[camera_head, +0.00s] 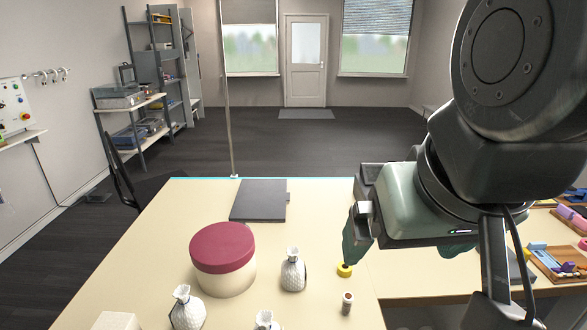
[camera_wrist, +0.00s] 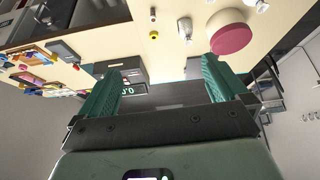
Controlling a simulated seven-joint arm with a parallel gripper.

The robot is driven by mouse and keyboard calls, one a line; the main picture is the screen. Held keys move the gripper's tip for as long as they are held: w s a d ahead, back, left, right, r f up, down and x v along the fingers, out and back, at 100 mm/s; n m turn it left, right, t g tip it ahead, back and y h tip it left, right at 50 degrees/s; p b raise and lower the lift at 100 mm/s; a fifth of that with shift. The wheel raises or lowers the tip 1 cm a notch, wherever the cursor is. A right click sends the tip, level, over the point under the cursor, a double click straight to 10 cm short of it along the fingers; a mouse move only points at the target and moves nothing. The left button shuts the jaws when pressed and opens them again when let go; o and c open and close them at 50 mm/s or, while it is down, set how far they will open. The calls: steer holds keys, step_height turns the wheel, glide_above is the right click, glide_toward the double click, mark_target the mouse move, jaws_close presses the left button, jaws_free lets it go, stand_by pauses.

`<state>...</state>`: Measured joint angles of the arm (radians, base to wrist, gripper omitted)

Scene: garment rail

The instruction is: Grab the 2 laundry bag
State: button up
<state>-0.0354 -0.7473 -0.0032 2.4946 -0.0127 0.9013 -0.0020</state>
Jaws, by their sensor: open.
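I cannot make out a thing that is plainly a laundry bag. Several small white, bag-shaped pieces with narrow necks stand on the cream table: one beside the round box (camera_head: 293,272), one at the front left (camera_head: 187,309), and one cut off by the bottom edge (camera_head: 267,321). One white piece also shows in the wrist view (camera_wrist: 186,30). My gripper (camera_head: 402,243) is above the table's right part, to the right of these pieces. In the wrist view its green fingers (camera_wrist: 160,68) are wide apart with nothing held between them.
A round cream box with a dark red lid (camera_head: 222,250) stands mid-table. A flat grey device (camera_head: 259,200) lies at the far edge. A yellow ring (camera_head: 345,270) and a small capped bottle (camera_head: 347,303) are near my gripper. Trays of coloured items (camera_head: 560,262) lie right.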

steer(key=shift+c, duration=0.3)
steer(key=c, duration=0.9)
steer(key=shift+o, duration=0.2)
steer(key=shift+r, duration=0.1)
